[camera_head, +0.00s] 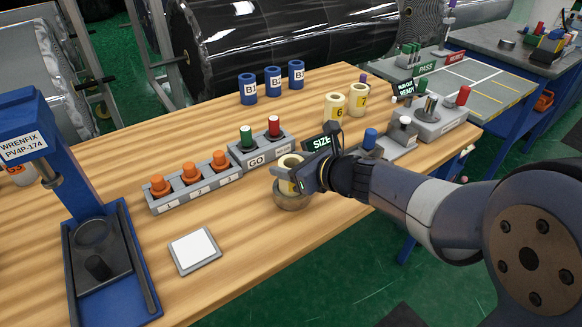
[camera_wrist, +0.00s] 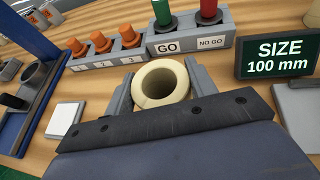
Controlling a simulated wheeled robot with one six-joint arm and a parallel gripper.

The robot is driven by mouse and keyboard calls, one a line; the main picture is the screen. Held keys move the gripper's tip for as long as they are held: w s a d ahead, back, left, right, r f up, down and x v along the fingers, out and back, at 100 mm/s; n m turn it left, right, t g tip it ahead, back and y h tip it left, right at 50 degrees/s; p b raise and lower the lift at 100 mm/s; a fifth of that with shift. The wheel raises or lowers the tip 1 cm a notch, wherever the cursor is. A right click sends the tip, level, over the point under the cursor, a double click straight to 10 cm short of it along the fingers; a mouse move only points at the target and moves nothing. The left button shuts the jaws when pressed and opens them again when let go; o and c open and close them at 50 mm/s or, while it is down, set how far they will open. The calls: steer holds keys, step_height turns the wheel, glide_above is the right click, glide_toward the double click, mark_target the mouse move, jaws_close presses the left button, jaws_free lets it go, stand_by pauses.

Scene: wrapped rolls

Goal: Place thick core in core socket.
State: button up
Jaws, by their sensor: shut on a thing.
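My gripper (camera_head: 300,175) is shut on a cream, thick-walled core (camera_head: 290,161). In the wrist view this core (camera_wrist: 161,84) stands between the two grey fingers, its open end facing the camera. A round metallic cup (camera_head: 292,201) shows directly below the held core in the head view. Whether the core is inside the cup or above it, I cannot tell. The blue press (camera_head: 88,225) at left, marked WRENFIX PV4P-174, has a round ring in its base (camera_head: 97,233). Which of these is the core socket is not labelled.
Cream cores 6 (camera_head: 335,107) and 7 (camera_head: 359,100) and several blue cores (camera_head: 272,80) stand at the back. Orange plugs (camera_head: 191,174), a GO/NO GO block (camera_head: 262,152) and a size display (camera_head: 319,143) reading 100 mm stand nearby. A white pad (camera_head: 195,250) lies front left.

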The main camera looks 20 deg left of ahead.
steer(key=o, duration=0.6)
steer(key=shift+f, duration=0.15)
steer(key=o, duration=0.4)
steer(key=shift+o, duration=0.2)
steer(key=shift+r, duration=0.25)
steer(key=shift+s+d+r, duration=0.15)
steer(key=shift+d+r, duration=0.05)
steer(key=shift+d, duration=0.1)
steer(key=p+v, duration=0.1)
steer(key=v, duration=1)
steer(key=shift+s+p, duration=0.2)
steer(key=shift+p, duration=0.15)
steer(key=shift+d, duration=0.1)
